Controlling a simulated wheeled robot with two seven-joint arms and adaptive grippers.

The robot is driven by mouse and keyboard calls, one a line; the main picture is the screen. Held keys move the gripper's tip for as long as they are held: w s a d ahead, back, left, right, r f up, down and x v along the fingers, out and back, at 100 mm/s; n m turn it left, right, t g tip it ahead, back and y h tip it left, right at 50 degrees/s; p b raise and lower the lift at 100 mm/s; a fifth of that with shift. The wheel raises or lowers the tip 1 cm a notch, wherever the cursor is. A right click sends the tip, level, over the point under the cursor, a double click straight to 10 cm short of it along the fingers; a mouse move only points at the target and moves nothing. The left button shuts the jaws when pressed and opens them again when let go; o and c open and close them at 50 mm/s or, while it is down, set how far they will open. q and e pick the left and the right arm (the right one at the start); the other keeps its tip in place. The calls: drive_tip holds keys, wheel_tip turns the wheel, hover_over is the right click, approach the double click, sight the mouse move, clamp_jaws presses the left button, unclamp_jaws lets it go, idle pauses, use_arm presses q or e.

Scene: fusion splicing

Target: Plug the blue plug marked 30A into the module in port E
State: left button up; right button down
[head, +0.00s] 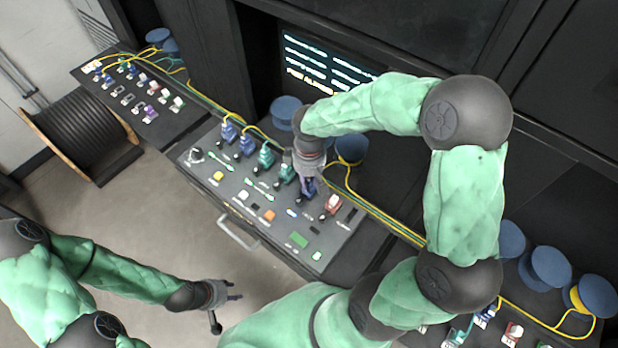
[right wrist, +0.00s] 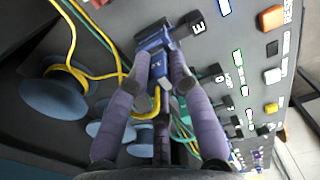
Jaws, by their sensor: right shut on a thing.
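The blue plug (right wrist: 150,62) is between the fingers of my right gripper (right wrist: 160,80), which is shut on it; its marking is too small to read. In the right wrist view its front end is at the dark connector beside the letter E (right wrist: 197,28) on the module; I cannot tell whether it is fully seated. In the head view the blue plug (head: 308,188) shows under my right gripper (head: 310,178), over the right part of the module panel (head: 205,178). My left gripper (head: 236,291) looks open and empty, over the floor in front of the module.
Other blue and teal plugs with yellow and green cables stand in a row left of my right gripper. A red-and-white plug (head: 332,205) is close on its right. Blue spools (head: 352,148) stand behind. A cable reel (head: 85,135) is on the floor at left.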

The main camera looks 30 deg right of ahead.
drive_tip(key=shift+f+b, duration=0.4)
drive_tip(key=shift+f, duration=0.15)
drive_tip(key=c, duration=1)
unclamp_jaws()
drive_tip(key=shift+c, duration=0.2)
drive_tip(key=shift+r, duration=0.2)
wheel_tip(320, 180, up, 12)
drive_tip(key=shift+f, duration=0.15)
